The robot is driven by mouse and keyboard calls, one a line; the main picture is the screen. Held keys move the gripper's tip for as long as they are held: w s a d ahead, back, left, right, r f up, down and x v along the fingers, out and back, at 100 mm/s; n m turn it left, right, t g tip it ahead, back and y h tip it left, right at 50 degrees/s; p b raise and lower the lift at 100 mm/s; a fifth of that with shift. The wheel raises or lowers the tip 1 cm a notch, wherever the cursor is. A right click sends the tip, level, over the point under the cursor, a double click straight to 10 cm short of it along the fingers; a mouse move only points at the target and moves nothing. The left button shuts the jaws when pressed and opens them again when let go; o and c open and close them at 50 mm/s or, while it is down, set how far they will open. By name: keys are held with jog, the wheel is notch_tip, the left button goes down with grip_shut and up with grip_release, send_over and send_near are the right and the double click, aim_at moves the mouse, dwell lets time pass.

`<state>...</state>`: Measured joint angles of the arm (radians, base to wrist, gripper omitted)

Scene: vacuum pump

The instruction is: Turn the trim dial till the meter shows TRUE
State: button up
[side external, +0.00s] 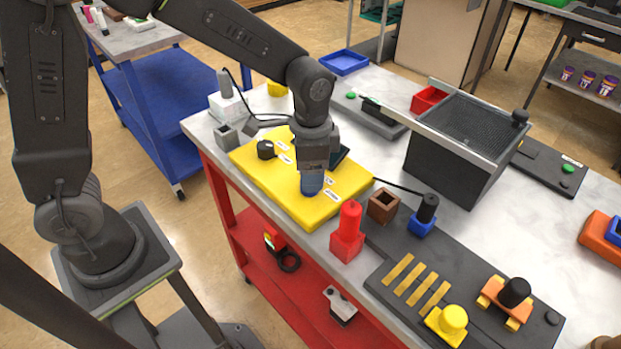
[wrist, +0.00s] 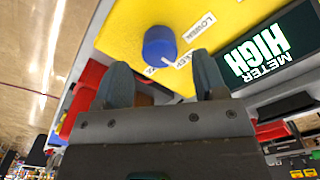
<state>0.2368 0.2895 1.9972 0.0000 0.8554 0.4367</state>
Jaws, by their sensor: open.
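The blue trim dial (wrist: 160,46) sits on the yellow panel (wrist: 112,32), with a white mark on its lower right edge in the wrist view. The meter (wrist: 268,52) beside it reads HIGH, upside down in that view. My gripper (wrist: 164,78) is open and empty, its two fingers apart on either side of the line to the dial. I cannot tell whether they touch it. In the side view my gripper (side external: 312,178) points down over the front right part of the yellow panel (side external: 345,185). It hides part of the meter, whose dark edge (side external: 341,156) shows behind.
A black knob (side external: 266,150) stands on the panel's left part. A red block with a post (side external: 347,238) and a brown hollow block (side external: 383,205) stand close to the panel's right. A grey block (side external: 227,137) stands at its left. A dark meshed box (side external: 462,140) is behind right.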

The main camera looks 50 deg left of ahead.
jog(key=shift+f, duration=1.75)
jog(key=c, duration=0.9)
jog(key=n, duration=0.6)
jog(key=shift+n, duration=0.3)
jog(key=n, duration=0.5)
jog(key=shift+r, duration=0.1)
jog(key=shift+n, duration=0.3)
